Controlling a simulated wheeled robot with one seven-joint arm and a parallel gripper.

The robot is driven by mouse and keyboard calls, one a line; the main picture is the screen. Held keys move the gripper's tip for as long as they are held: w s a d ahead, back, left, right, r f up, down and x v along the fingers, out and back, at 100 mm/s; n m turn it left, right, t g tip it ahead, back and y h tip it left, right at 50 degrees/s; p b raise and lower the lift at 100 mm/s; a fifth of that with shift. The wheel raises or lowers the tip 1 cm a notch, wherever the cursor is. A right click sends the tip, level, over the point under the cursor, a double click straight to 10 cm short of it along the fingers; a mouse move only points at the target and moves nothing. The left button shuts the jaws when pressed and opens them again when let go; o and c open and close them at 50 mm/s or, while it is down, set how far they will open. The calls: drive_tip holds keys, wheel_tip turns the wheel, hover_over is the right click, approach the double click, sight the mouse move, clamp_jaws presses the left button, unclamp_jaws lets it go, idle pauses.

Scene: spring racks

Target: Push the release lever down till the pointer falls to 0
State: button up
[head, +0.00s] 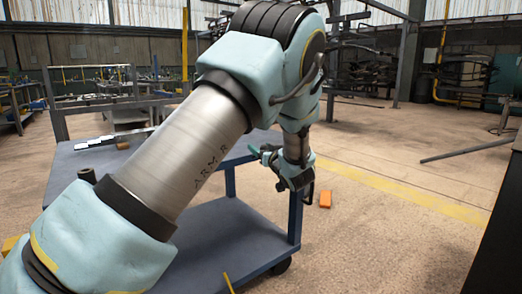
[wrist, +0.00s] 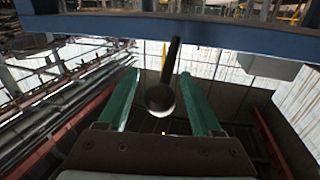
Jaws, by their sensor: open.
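In the wrist view, a dark rod with a round, shiny ball end (wrist: 160,97) shows between the two green fingers of my gripper (wrist: 158,74). It looks like the release lever, with clear gaps to the fingers on both sides. I cannot tell its exact depth from the fingers. In the head view, my gripper (head: 262,153) is small and far off, beside the right end of the blue cart (head: 235,236). It is open and holds nothing. The lever cannot be made out in the head view. No pointer or scale can be read in either view.
A blue beam (wrist: 110,24) crosses the top of the wrist view. On the cart top lie a metal strip (head: 112,138) and a brown block (head: 122,146). The floor to the right is mostly clear.

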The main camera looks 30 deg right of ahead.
drive_tip(key=shift+w, duration=0.25)
clamp_jaws()
idle(0.4)
idle(0.9)
